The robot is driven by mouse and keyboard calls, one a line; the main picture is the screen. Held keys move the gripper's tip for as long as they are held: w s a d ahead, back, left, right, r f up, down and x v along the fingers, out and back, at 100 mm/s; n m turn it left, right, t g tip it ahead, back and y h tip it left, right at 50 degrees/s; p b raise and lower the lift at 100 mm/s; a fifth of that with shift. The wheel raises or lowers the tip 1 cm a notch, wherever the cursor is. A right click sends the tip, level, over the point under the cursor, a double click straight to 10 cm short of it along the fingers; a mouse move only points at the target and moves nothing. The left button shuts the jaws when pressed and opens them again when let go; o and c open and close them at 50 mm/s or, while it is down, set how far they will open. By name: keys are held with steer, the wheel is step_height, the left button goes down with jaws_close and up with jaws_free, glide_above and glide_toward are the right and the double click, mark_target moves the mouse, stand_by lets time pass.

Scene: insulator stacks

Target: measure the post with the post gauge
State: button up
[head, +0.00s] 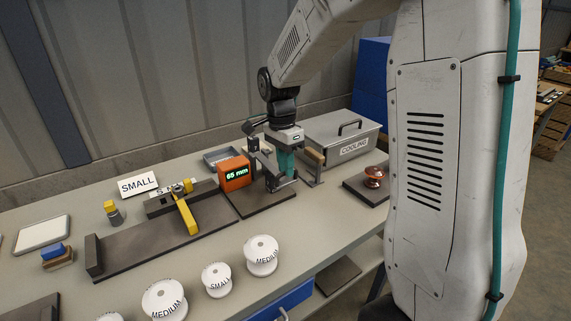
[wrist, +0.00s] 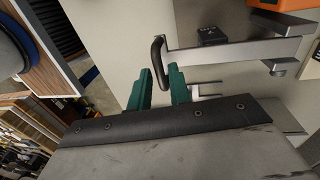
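The post gauge, with an orange display box (head: 236,174) reading 65 mm, stands on a dark base plate (head: 252,203) in mid-table. My gripper (head: 284,172) is low over the right part of that plate. In the wrist view, the teal fingers of my gripper (wrist: 160,88) are close together, on both sides of a black looped handle (wrist: 157,62). The handle is joined to a grey metal arm (wrist: 230,52) of the gauge; the fingers look shut on it. I cannot make out a post at the gauge; my gripper hides part of it.
White spools marked SMALL (head: 216,280) and MEDIUM (head: 262,256) stand along the front edge. A dark fixture with a yellow lever (head: 186,214) lies left. A COOLING box (head: 342,135) is behind right. A copper-brown piece (head: 373,176) stands on a dark plate at right.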

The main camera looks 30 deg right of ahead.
jaws_close()
